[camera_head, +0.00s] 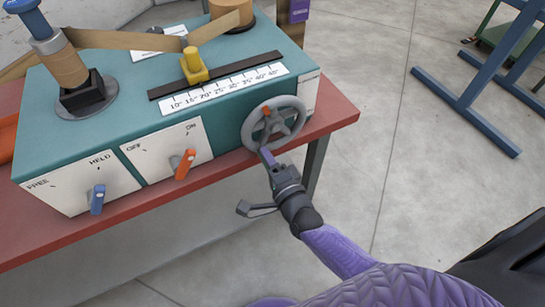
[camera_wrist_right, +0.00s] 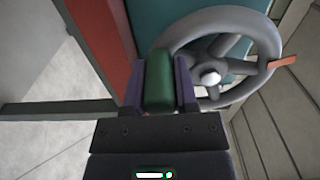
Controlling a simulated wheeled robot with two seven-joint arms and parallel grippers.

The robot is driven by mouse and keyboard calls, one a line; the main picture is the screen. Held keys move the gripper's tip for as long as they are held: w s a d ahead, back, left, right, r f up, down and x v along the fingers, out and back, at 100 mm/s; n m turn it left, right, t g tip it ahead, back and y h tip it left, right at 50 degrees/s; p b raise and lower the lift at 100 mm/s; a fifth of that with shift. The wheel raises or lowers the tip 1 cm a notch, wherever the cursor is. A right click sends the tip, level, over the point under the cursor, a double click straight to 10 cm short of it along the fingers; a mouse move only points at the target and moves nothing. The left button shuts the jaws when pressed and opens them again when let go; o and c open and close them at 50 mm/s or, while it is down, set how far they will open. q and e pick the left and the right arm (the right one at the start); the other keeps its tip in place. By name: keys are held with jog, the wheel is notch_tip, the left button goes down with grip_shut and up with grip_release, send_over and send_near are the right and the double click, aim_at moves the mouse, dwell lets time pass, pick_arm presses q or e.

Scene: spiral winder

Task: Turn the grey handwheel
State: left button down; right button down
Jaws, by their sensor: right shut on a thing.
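The grey handwheel (camera_head: 275,123) is on the front right of the teal machine, with an orange marker on its rim at the upper left in the head view. My right gripper (camera_head: 266,157) is at the lower left of the wheel. In the right wrist view the handwheel (camera_wrist_right: 211,77) fills the upper right, its orange marker at the right rim. There my right gripper (camera_wrist_right: 160,88) has its purple fingers on both sides of a green handle (camera_wrist_right: 158,82) at the wheel's left, shut on it. The handle is hidden in the head view. My left gripper is not in view.
The teal machine (camera_head: 100,140) stands on a red table (camera_head: 225,168). It carries a blue lever (camera_head: 97,199), an orange lever (camera_head: 184,164), a number scale (camera_head: 222,90) and a yellow slider (camera_head: 193,66). A blue frame (camera_head: 470,110) stands at the right. Floor between is clear.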

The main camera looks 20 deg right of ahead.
jog(key=shift+a+r+m, duration=0.2)
jog(key=shift+a+m, duration=0.1)
jog(key=shift+m, duration=0.3)
jog(key=shift+c, duration=1.9)
grip_release()
jog(key=s+p, duration=0.2)
jog(key=s, duration=0.8)
jog(key=shift+d, duration=0.35)
